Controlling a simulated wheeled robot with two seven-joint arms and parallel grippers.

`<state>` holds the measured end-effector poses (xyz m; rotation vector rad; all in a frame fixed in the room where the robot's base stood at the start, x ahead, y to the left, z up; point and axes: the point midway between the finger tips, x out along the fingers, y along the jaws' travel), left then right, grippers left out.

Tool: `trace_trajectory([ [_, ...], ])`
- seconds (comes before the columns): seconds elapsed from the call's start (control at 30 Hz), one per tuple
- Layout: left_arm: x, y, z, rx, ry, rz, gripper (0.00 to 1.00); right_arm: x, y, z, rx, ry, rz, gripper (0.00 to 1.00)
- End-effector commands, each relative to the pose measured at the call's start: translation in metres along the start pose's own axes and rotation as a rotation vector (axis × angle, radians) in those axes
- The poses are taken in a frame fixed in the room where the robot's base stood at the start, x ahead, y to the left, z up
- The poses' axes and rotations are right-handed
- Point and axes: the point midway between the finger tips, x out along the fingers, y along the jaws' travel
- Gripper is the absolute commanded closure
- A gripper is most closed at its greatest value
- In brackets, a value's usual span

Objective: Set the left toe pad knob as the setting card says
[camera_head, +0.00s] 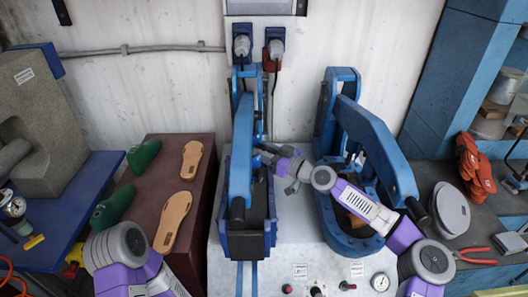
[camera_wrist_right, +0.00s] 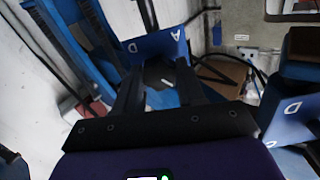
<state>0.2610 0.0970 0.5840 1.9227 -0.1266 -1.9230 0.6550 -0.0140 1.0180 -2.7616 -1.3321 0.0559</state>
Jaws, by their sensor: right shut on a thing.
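My right gripper (camera_head: 270,160) reaches in from the right to the side of the left blue press (camera_head: 241,165). In the right wrist view its two dark fingers (camera_wrist_right: 158,84) are shut on a small dark thing between the tips, which looks like the left toe pad knob. The fingers hide most of it, and I cannot read its setting. A blue plate marked A (camera_wrist_right: 152,46) is just beyond the fingertips. White cards (camera_head: 300,271) (camera_head: 357,269) are on the machine's front; their text is too small to read. My left gripper is out of view.
The right blue press (camera_head: 325,150) stands close beside my right arm. Small knobs (camera_head: 317,291) and a gauge (camera_head: 380,282) are at the front. Green lasts (camera_head: 143,157) and tan soles (camera_head: 191,160) lie at left.

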Motion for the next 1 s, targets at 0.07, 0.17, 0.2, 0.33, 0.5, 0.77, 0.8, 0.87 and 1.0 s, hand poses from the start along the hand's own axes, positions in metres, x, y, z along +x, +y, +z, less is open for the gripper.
trace_trajectory([
  [0.07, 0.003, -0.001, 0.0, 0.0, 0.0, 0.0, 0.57, 0.0, 0.0, 0.001, 0.048, 0.0, 0.0, 0.91],
  [0.17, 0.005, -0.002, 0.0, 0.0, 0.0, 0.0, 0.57, 0.0, 0.0, 0.001, 0.125, -0.001, 0.0, 0.91],
  [0.2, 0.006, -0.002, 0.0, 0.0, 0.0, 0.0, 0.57, 0.0, 0.0, 0.001, 0.159, -0.001, 0.0, 0.91],
  [0.33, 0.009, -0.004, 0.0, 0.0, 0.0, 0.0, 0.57, 0.0, 0.001, 0.001, 0.28, -0.001, 0.0, 0.91],
  [0.5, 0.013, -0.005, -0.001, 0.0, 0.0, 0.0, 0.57, 0.0, 0.001, 0.001, 0.443, -0.001, -0.001, 0.91],
  [0.77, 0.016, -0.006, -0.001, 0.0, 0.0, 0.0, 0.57, 0.0, 0.001, 0.001, 0.692, -0.001, 0.0, 0.91],
  [0.8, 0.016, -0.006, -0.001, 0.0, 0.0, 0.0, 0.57, 0.0, 0.001, 0.001, 0.729, -0.001, 0.0, 0.91],
  [0.87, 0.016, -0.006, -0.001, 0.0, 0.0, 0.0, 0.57, 0.0, 0.002, 0.001, 0.786, -0.001, 0.0, 0.91],
  [1.0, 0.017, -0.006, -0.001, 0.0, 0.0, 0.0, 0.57, 0.0, 0.002, 0.001, 0.92, -0.001, 0.0, 0.91],
])
